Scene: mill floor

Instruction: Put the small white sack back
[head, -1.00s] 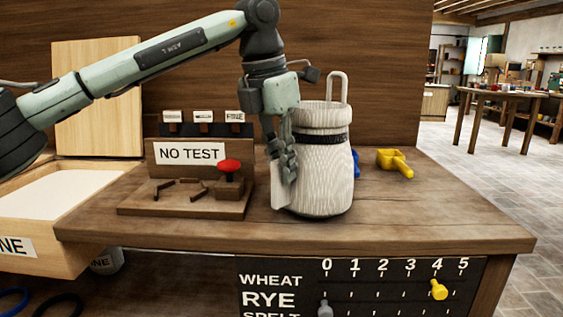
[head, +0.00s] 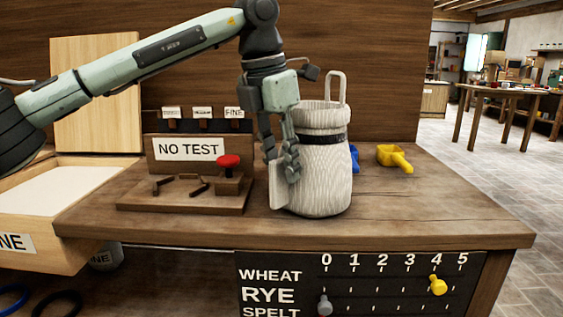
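The white sack (head: 325,175) stands upright on the wooden bench top. It is a ribbed cloth sack with a dark band at its neck, a loop rising above its top, and a pale flap (head: 277,186) on its left side. My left gripper (head: 280,163) hangs from above at the sack's left side, its fingers pointing down just over the flap. Its fingers look parted, and I see nothing clearly held between them. One finger overlaps the sack's side in the picture; I cannot tell if it touches. My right gripper is out of view.
A wooden stand with a NO TEST sign (head: 188,149) and a red knob (head: 229,161) is left of the sack. A yellow scoop (head: 394,157) and a blue item (head: 354,157) lie to the right. An open flour bin (head: 75,190) is at far left. The bench's front right is clear.

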